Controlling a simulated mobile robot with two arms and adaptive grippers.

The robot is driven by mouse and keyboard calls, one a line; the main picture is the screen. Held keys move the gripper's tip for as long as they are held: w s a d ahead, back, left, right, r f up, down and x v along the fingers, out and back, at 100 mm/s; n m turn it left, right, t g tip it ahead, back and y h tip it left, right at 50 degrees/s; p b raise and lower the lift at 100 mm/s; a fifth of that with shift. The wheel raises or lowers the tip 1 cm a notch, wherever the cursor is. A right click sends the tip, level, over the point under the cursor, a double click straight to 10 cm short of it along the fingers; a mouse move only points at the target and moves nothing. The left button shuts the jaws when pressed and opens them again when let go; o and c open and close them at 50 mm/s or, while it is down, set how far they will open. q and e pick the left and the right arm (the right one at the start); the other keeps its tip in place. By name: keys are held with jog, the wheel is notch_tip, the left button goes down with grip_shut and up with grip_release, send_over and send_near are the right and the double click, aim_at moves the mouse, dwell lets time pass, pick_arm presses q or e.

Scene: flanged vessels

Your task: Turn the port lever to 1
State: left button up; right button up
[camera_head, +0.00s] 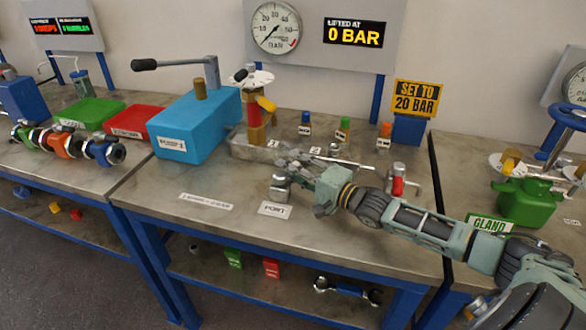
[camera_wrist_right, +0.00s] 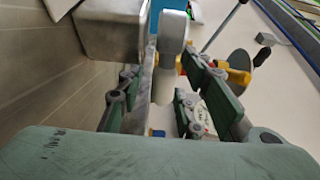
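The port valve is a small metal block (camera_head: 280,187) behind the white PORT label (camera_head: 275,209) on the middle bench. My right gripper (camera_head: 292,170) is low over the bench, at the upper right of this block, and hides part of it. In the right wrist view, a metal block (camera_wrist_right: 108,28) is at the upper left. A light grey, round-ended piece (camera_wrist_right: 172,38), perhaps the port lever, is between my right fingers (camera_wrist_right: 172,75). I cannot tell whether both fingers touch it. The lever's setting is not readable. My left gripper is out of view.
A blue pump box (camera_head: 195,125) with a long handle stands at the left of the bench. Small coloured bottles (camera_head: 343,130) stand behind. The gauge board reads 0 BAR (camera_head: 354,34). The front left bench top is mostly clear.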

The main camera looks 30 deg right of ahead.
jog(key=shift+r, duration=0.15)
jog(key=v, duration=0.5)
jog(key=shift+v, duration=1.2)
jog(key=shift+c, duration=0.3)
